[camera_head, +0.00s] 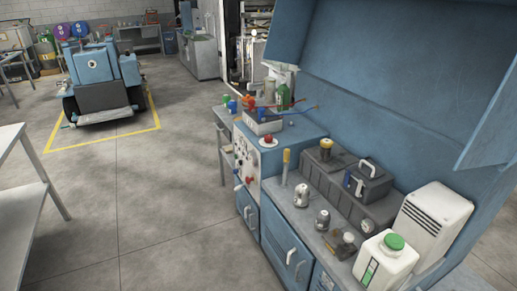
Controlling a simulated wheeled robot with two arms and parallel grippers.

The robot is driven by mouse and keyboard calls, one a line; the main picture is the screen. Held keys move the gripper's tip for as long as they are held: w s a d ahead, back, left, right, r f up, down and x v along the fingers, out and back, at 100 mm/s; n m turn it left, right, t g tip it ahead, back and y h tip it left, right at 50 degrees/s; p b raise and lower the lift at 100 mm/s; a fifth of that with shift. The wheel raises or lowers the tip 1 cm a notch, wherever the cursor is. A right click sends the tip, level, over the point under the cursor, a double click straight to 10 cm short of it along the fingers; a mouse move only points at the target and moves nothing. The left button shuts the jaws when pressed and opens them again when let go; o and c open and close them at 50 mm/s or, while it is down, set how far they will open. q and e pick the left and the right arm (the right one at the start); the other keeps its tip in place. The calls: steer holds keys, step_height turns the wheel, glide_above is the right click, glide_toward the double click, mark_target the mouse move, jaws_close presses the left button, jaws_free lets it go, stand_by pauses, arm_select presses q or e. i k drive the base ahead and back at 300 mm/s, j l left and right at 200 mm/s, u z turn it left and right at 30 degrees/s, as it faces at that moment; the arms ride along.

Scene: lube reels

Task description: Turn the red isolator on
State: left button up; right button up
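A blue cabinet with a pale control panel (243,148) stands right of centre. The panel's front is seen at a steep angle and carries several small dark knobs. A small red part (249,180) sits low on this panel. A red knob on a white base (268,140) is on top of the cabinet. I cannot tell for certain which red part is the isolator, nor its on or off position. Neither of my grippers is in view.
A blue counter to the right holds small canisters (301,195), a dark toolbox (368,182) and a white jug with a green cap (385,262). Coloured levers (250,103) stand behind the panel. A white table (20,200) is at left. The floor between is clear.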

mark_target(268, 138)
steer(key=i+j+z, duration=0.15)
steer(key=i+l+u, duration=0.1)
steer(key=i+u, duration=0.25)
steer(key=i, duration=1.7)
